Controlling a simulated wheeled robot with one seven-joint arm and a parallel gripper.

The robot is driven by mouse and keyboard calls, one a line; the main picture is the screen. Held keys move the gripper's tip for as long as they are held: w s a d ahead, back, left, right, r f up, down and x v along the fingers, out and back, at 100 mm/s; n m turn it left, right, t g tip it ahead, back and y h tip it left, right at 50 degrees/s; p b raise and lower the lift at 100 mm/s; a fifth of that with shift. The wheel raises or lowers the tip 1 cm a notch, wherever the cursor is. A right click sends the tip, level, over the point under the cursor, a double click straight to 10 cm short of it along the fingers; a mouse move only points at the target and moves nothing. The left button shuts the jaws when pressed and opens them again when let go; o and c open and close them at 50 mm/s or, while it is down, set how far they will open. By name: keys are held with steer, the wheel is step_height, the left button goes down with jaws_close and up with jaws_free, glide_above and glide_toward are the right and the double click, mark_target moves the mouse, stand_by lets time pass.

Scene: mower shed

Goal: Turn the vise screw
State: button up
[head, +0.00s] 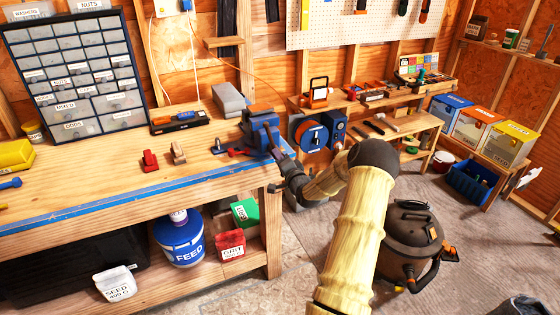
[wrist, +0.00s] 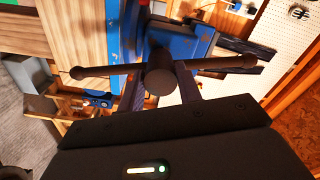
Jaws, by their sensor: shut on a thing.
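The blue vise (head: 264,130) stands at the right end of the workbench (head: 90,178). In the wrist view its blue body (wrist: 180,38) fills the upper middle. The dark vise screw head (wrist: 160,76) points at the camera, with the handle bar (wrist: 110,70) crossing it almost level and a round knob at each end. My gripper (wrist: 160,88) is shut on the screw, one dark finger on each side of the head. In the head view my gripper (head: 284,160) is at the vise's front, partly hidden by my arm; the fingertips are too small to make out.
Red and tan small clamps (head: 150,160) and an orange-black tool (head: 180,121) lie on the bench left of the vise. A brown shop vacuum (head: 412,240) stands on the floor right of my arm. A blue feed bucket (head: 180,240) sits on the shelf below.

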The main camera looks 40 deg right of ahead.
steer(key=shift+s+f+m, duration=0.15)
steer(key=shift+f+m, duration=0.05)
steer(key=shift+m, duration=1.1)
steer(key=o, duration=1)
steer(key=shift+d+r, duration=0.1)
steer(key=b+v, duration=0.1)
steer(key=v, duration=0.7)
steer(key=b+v, duration=0.2)
steer(key=v, duration=0.7)
steer(key=shift+s+a+r, duration=0.1)
steer(key=shift+s+a, duration=0.05)
steer(key=shift+a, duration=0.1)
